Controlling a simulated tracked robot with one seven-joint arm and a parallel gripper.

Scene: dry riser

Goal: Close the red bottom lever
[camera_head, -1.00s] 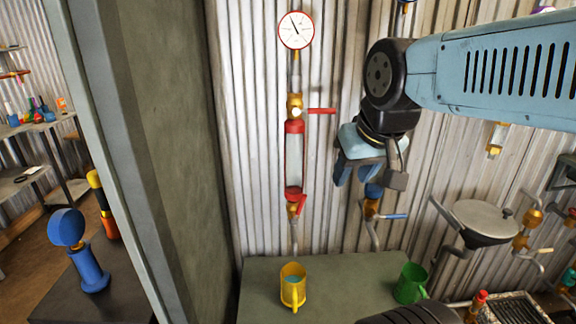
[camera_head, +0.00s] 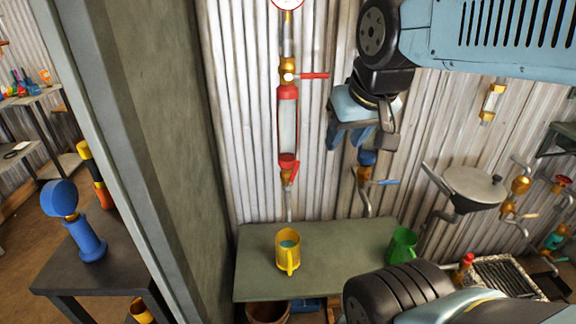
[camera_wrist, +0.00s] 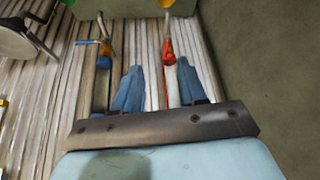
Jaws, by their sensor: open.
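The red bottom lever (camera_head: 295,171) is on the brass valve below the red-framed sight glass (camera_head: 288,126) on the corrugated wall. It slants steeply beside the pipe. In the wrist view the red bottom lever (camera_wrist: 168,55) lies ahead of the fingers, partly foreshortened. A red top lever (camera_head: 313,76) sticks out level to the right above the glass. My gripper (camera_head: 347,138) is open and empty, right of the sight glass and a little higher than the bottom lever, apart from it. My gripper's blue fingers (camera_wrist: 158,80) also show in the wrist view.
A blue-handled valve (camera_head: 384,183) is on a pipe just below and right of my gripper. A green table (camera_head: 335,265) below bears a yellow mug (camera_head: 288,251) and a green mug (camera_head: 403,245). A grey wall (camera_head: 180,130) stands close on the left.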

